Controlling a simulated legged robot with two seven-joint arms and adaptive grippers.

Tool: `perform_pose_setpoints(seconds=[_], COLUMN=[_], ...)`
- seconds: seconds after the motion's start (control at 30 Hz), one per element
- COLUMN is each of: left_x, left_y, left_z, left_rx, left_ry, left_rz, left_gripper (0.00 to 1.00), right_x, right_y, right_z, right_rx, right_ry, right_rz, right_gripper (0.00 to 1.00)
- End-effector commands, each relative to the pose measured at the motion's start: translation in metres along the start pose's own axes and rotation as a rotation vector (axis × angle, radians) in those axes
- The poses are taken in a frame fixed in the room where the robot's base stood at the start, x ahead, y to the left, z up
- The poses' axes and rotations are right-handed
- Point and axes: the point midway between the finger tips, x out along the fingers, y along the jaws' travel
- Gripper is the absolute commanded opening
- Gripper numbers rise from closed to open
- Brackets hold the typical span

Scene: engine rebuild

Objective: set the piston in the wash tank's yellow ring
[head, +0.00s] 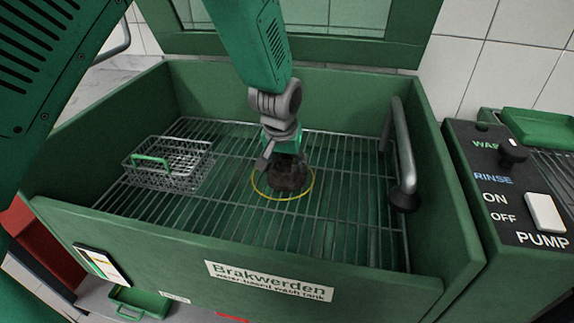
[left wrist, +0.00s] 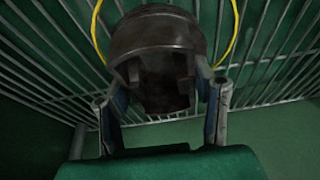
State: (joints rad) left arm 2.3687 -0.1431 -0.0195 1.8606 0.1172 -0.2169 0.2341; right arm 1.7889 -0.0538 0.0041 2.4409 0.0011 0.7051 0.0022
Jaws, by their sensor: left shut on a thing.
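The piston (head: 289,178) is dark and grimy and sits within the outline of the yellow ring (head: 268,197) on the wash tank's wire rack. My left gripper (head: 284,152) comes down from above and is shut on the piston. In the left wrist view the piston (left wrist: 158,50) is between the two fingers (left wrist: 162,115), with the yellow ring (left wrist: 234,35) behind it on both sides. I cannot tell whether the piston touches the rack. The wash tank (head: 190,245) is green with open top. My right gripper is not in view.
A wire basket (head: 190,178) with a green handle stands on the rack at left. A grey spout (head: 402,155) with a black end hangs over the rack's right side. A control panel (head: 510,190) stands right of the tank. The front of the rack is clear.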

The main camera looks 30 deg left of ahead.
Motion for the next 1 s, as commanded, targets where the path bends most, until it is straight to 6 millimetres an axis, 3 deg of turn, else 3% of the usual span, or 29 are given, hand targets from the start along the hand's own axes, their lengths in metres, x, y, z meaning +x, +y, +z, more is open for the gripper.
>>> perform_pose_setpoints(seconds=[0.17,0.2,0.23,0.67,1.0], left_x=[0.000,0.000,0.000,-0.011,-0.081], left_y=[-0.003,-0.003,-0.002,0.001,-0.001], left_z=[-0.002,-0.001,-0.001,-0.002,-0.003], left_rx=[-0.003,-0.003,-0.003,-0.001,-0.002], left_ry=[0.004,0.002,0.002,0.004,0.005], left_rz=[0.004,0.003,0.002,-0.001,0.002], left_gripper=[0.05,0.65,0.72,0.72,0.72], right_x=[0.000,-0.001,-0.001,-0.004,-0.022], right_y=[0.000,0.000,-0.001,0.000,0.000], right_z=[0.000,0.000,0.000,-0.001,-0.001], right_rx=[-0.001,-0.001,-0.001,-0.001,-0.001], right_ry=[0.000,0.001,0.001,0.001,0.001], right_rz=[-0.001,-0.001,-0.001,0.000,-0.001], right_gripper=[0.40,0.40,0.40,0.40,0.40])
